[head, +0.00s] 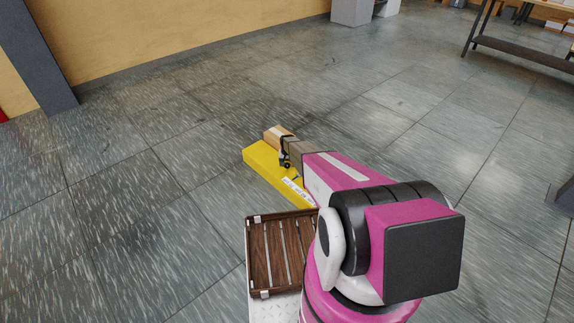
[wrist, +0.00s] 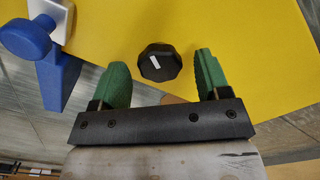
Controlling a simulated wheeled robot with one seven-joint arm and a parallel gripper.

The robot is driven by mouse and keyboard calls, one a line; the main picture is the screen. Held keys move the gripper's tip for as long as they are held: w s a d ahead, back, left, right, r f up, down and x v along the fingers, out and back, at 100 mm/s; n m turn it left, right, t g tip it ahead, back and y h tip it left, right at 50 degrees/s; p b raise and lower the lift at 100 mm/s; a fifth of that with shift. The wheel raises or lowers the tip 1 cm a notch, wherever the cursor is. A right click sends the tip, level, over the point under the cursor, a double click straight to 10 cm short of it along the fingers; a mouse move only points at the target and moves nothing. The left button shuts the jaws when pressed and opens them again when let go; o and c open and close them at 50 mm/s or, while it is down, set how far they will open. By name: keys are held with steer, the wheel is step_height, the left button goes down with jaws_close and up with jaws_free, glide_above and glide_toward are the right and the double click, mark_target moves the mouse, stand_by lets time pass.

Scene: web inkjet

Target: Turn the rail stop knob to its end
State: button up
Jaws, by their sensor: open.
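In the wrist view a black faceted knob (wrist: 159,63) with a white pointer mark sits on a yellow surface (wrist: 240,40). The mark points to the upper left. My gripper (wrist: 162,82) is open, with one green finger to the left of the knob and one to its right. Gaps show between the knob and both fingers. I cannot tell how far the fingertips are above the surface. In the head view the yellow piece (head: 262,160) lies beyond my arm, which hides part of it. The knob cannot be made out there.
A blue round knob (wrist: 26,37) on a white block and a blue bracket (wrist: 58,78) stand left of my gripper. A brown slatted tray (head: 275,252) is near my arm's base. A dark post (head: 38,55) stands at upper left.

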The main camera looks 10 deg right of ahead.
steer(key=shift+f, duration=0.1)
steer(key=c, duration=0.9)
steer(key=shift+c, duration=0.2)
steer(key=shift+m, duration=0.3)
steer(key=m, duration=0.5)
steer(key=shift+m, duration=2.8)
steer(key=o, duration=0.9)
